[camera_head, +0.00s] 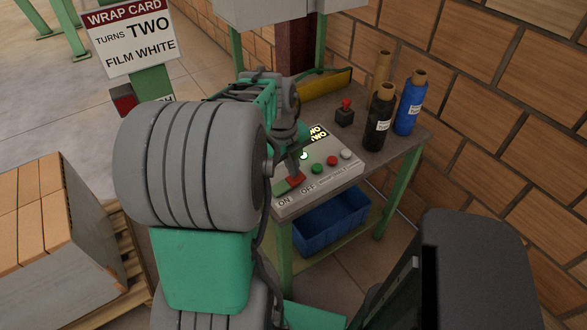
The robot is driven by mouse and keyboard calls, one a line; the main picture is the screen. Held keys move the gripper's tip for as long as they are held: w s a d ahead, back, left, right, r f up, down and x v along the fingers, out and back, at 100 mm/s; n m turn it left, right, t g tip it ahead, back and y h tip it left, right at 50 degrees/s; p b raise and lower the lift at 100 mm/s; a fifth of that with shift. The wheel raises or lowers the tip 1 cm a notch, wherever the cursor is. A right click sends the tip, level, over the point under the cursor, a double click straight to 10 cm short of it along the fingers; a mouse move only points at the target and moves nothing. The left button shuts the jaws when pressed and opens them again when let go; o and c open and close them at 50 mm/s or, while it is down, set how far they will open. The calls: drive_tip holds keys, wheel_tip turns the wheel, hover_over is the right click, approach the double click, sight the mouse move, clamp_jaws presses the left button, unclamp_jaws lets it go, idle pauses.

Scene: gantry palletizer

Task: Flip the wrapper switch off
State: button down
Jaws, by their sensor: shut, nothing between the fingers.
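The wrapper control panel (327,185) is a pale sloped box on the table. Along its near edge it carries the labels ON on the left and OFF on the right. Above them is a switch (286,186) with a green part at the left and a red part at the right. My gripper (296,173) points down at the red part, shut and empty. Its tips look to be at or just above the red part; I cannot tell whether they touch. My arm hides the panel's left side.
Green, red and white buttons (332,160) sit right of the gripper. A blue bin (330,222) is below. A wrap card sign (131,36) stands left.

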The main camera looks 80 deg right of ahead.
drive_tip(key=shift+f, duration=0.45)
drive_tip(key=shift+s+d+f+t+y+b, duration=0.35)
drive_tip(key=shift+s+f+t+y, duration=0.2)
drive_tip(key=shift+f, duration=0.2)
drive_tip(key=shift+d+f, duration=0.15)
drive_tip(key=shift+f, duration=0.2)
drive_tip(key=shift+s+a+f, duration=0.1)
drive_tip(key=shift+a, duration=0.1)
drive_tip(key=r+p, duration=0.1)
drive_tip(key=r, duration=0.1)
drive_tip(key=d+r+p, duration=0.1)
drive_tip(key=r, duration=0.1)
drive_tip(key=r+p, duration=0.2)
drive_tip(key=shift+s+d, duration=0.15)
drive_tip(key=shift+s, duration=0.1)
wheel_tip(320, 180, up, 9)
drive_tip(key=s+d+b, duration=0.1)
drive_tip(key=shift+d+r, duration=0.2)
